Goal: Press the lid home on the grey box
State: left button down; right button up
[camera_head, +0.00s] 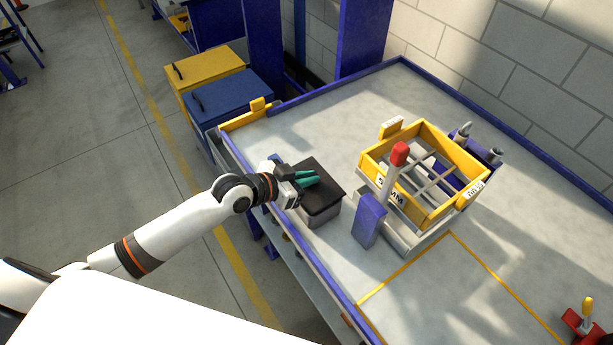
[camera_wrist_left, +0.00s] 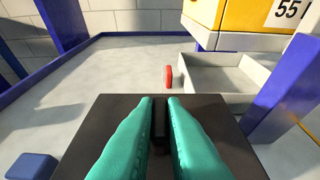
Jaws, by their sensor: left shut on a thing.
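The grey box (camera_head: 324,217) stands near the left edge of the bench in the head view. Its dark, flat lid (camera_head: 325,201) lies over the top of it, and I cannot tell whether the lid is fully seated. My left gripper (camera_head: 314,179), with green fingers, reaches over the lid from the left. In the left wrist view, the fingers (camera_wrist_left: 160,100) are shut on a narrow black grip (camera_wrist_left: 160,122) standing up from the middle of the lid (camera_wrist_left: 108,108). The box is hidden under the lid there. My right gripper is not in view.
A yellow frame (camera_head: 437,211) stands right of the box. A blue post (camera_head: 369,220) and a red-topped lever (camera_head: 399,155) stand between them. A blue rim (camera_head: 300,257) edges the bench. The bench's front right is mostly clear; a red clamp-like item (camera_head: 578,322) is there.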

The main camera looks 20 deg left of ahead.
pick_arm(q)
jog(key=shift+f+b, duration=0.75)
jog(key=shift+f, duration=0.25)
jog(key=c, duration=1.4)
grip_release()
jog(key=b+v, duration=0.1)
jog(key=v, duration=1.1)
jog(key=shift+b, duration=0.3)
